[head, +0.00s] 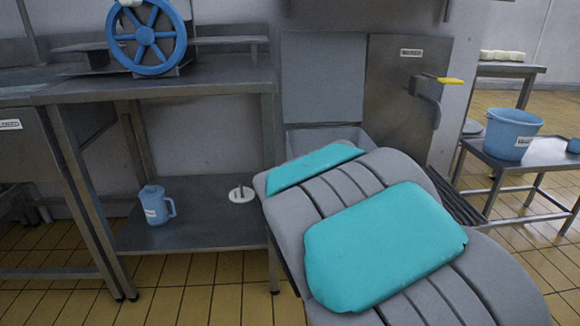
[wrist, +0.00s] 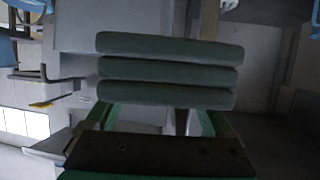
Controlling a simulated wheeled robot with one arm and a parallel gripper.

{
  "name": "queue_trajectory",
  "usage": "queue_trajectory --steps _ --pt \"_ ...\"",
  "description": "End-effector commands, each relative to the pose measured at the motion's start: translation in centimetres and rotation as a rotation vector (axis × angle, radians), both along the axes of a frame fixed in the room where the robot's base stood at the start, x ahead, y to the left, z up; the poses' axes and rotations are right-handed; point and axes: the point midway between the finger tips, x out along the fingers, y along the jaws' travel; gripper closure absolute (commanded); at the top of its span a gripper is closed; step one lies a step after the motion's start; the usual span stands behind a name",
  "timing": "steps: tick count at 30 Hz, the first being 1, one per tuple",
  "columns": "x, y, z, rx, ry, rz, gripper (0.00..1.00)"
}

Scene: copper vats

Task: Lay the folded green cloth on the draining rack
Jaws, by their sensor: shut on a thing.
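The folded green cloth (wrist: 168,72) shows in the wrist view as three dull green stacked layers. My gripper (wrist: 160,114) is shut on it, with a green finger at each side of its lower edge. The cloth is held up in front of a grey wall and metal fittings. In the head view my large grey and teal arm hides the gripper and the cloth. I cannot pick out the draining rack for certain; a dark ribbed thing (head: 458,203) shows partly behind my arm at the right.
A steel bench (head: 225,78) at the left bears a blue wheel (head: 146,57). A blue jug (head: 155,207) stands on its lower shelf. A low steel table at the right bears a blue bucket (head: 513,134). A steel panel has a yellow handle (head: 442,80).

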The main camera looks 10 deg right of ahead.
Motion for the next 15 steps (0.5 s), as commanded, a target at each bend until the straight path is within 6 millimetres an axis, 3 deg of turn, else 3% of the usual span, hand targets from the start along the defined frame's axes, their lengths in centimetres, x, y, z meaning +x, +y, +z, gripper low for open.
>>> queue_trajectory --steps 12,15 --pt "0.4 -2.2 -5.3 0.003 0.001 -0.119 1.0" --pt "0.4 -2.2 -5.2 0.005 -0.002 -0.122 1.0"
